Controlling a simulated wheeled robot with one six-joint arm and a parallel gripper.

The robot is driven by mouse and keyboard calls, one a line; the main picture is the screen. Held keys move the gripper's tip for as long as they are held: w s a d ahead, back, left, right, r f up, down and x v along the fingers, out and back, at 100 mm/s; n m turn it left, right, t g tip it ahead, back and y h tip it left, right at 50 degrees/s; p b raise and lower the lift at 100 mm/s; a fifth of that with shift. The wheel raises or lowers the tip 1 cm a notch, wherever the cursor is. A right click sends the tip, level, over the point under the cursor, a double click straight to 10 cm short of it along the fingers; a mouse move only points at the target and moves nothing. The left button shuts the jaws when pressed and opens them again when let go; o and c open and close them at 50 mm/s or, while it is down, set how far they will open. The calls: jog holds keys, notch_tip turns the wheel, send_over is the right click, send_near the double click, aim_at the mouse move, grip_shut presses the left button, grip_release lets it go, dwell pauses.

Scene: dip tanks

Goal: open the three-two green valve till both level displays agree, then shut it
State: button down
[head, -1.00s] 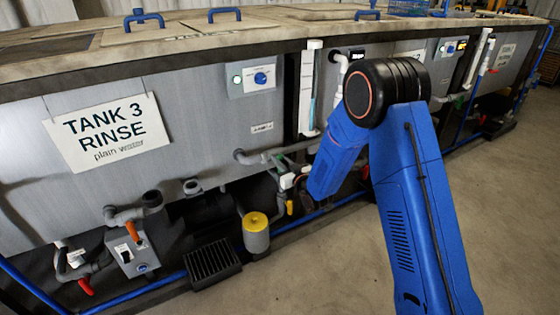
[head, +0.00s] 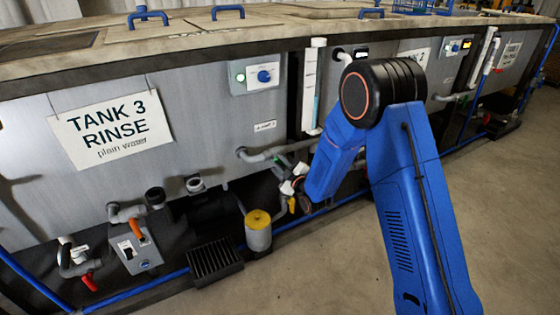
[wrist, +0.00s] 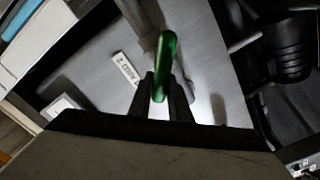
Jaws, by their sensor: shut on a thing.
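The green valve handle (wrist: 165,60) shows end-on in the wrist view as a rounded green bar. My gripper (wrist: 162,92) has its two dark fingers closed on either side of it. The handle's angle cannot be told.
A white sight tube (head: 311,90) stands beside the tank 3 panel (head: 254,76). The floor at right is clear.

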jog(key=n, duration=0.2)
jog(key=f+n, duration=0.1)
jog(key=n, duration=0.1)
jog(key=shift+s+a, duration=0.15)
jog(key=shift+a, duration=0.05)
jog(key=shift+f+n, duration=0.2)
jog(key=shift+n, duration=0.8)
jog(key=shift+f+n, duration=0.15)
jog(key=shift+n, duration=0.85)
jog(key=c, duration=1.6)
grip_release()
jog(key=shift+c, duration=0.2)
jog(key=v, duration=1.7)
jog(key=shift+s, duration=0.2)
jog(key=shift+d, duration=0.2)
